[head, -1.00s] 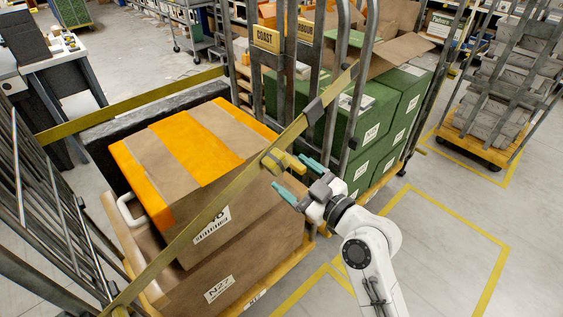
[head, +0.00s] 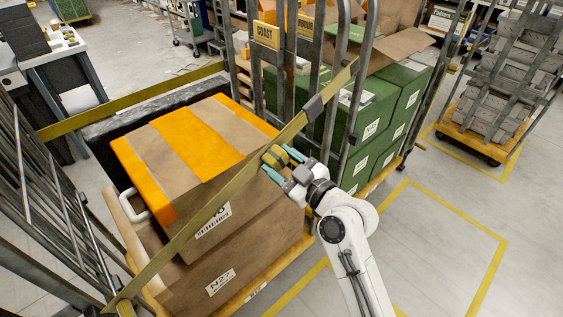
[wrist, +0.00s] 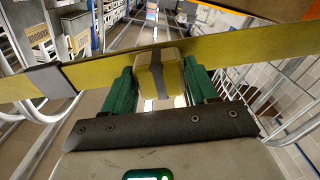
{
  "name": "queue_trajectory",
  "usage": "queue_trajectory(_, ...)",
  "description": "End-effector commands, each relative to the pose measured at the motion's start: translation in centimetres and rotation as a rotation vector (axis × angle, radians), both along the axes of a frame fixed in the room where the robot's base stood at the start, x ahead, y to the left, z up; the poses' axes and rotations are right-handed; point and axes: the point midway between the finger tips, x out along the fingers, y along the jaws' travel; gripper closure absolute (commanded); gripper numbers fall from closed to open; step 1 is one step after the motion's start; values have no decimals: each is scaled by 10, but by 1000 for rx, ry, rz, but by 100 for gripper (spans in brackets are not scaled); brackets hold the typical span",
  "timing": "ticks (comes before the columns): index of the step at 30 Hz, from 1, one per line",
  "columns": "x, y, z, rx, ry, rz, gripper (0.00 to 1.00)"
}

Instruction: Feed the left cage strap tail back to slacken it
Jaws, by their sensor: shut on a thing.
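The yellow strap (head: 180,243) runs taut and slanting across the front of the left cage, marked COAST (head: 265,35). A dark grey buckle (head: 314,108) sits on its upper part; it also shows at left in the wrist view (wrist: 45,79). The strap tail (head: 275,156) is a folded yellow bundle with a grey band, at the strap below the buckle. My gripper (head: 281,161) is shut on this tail. In the wrist view the teal fingers stand on either side of the tail (wrist: 172,73), with the strap (wrist: 250,47) crossing just behind it.
Brown cartons, the upper one with orange bands (head: 190,140), fill the left cage behind the strap. The cage with green boxes (head: 375,110) stands close to its right. Floor right of my arm, inside yellow lines (head: 440,250), is clear. A loaded trolley (head: 490,110) stands far right.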

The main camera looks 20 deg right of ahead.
Motion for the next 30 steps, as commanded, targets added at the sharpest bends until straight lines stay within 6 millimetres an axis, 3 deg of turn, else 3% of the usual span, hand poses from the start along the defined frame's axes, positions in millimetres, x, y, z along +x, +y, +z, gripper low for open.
queue_trajectory(2,0,0,0,0,0,0,58)
queue_trajectory(14,0,0,0,0,0,0,96)
queue_trajectory(20,4,-10,2,2,-5,-3,97)
queue_trajectory(30,20,-62,25,1,-10,-9,97)
